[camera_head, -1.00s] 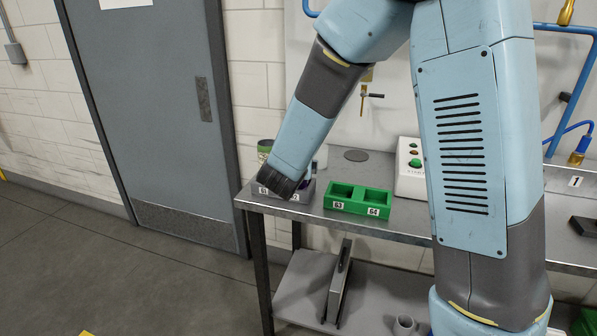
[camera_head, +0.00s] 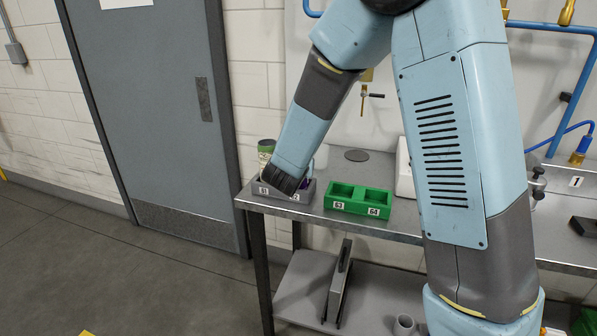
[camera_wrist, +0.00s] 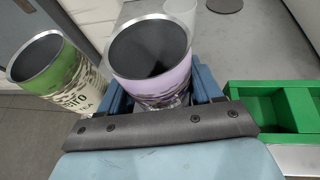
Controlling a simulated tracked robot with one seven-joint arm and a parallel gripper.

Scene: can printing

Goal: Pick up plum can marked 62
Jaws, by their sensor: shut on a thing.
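The plum can (camera_wrist: 160,82) is open-topped and light purple with a dark patterned band, and it stands between my gripper's fingers in the wrist view. My gripper (camera_wrist: 165,98) is shut on it. In the head view, my gripper (camera_head: 284,182) is low over the grey two-place holder (camera_head: 272,197), at the place whose label is partly covered and shows a 2. Only a sliver of the plum can (camera_head: 306,184) shows there beside the gripper. I cannot tell whether its base is clear of the holder.
A green and cream can (camera_wrist: 58,75) stands close to the left of the plum can. A green holder (camera_head: 358,201) marked 63 and 64 has empty places to the right. A button box (camera_head: 404,170) stands partly behind my arm. The bench's left edge is near.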

